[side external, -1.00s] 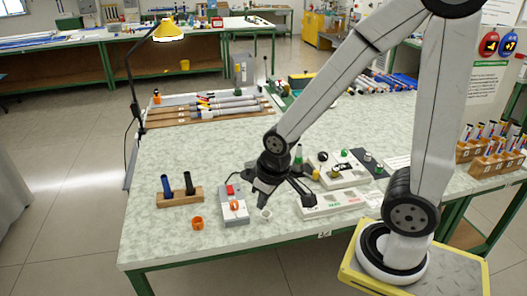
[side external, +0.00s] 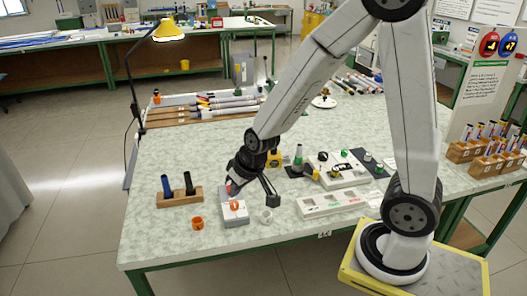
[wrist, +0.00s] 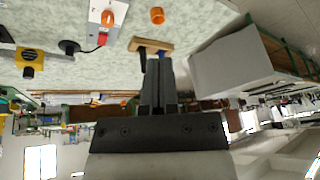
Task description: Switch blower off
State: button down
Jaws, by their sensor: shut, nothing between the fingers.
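A small grey box (side external: 235,214) stands near the front of the bench, with an orange round part (side external: 234,205) on top and a red switch at its far end. In the wrist view the box (wrist: 97,12) shows at the top, left of the fingers, with the red switch (wrist: 102,39) at its lower end. No label is readable, so I cannot tell for certain that this is the blower's control. My gripper (side external: 230,187) is shut and empty, close to the red switch, and partly hides it in the side view. In the wrist view my fingers (wrist: 158,65) point right of the switch; contact cannot be told.
A wooden rack (side external: 180,197) with a blue and a black tube stands left of the box. An orange cup (side external: 197,223) is in front-left, a small white ring (side external: 265,216) right. A white tray (side external: 335,202) lies further right. The bench's left middle is clear.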

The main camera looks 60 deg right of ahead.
jog(key=w+d+f+m+t+h, duration=0.1)
jog(key=w+d+f+m+h, duration=0.5)
jog(key=w+d, duration=0.6)
jog(key=shift+w+d+f+m+t+h, duration=0.3)
jog(key=shift+d+f+m, duration=0.2)
jog(key=shift+d+f, duration=0.6)
jog(key=shift+f, duration=0.1)
jog(key=x, duration=0.9)
jog(key=shift+w+d+f, duration=0.15)
jog(key=shift+w+f, duration=0.05)
jog(key=shift+f, duration=2.1)
jog(key=shift+w+d+f, duration=0.1)
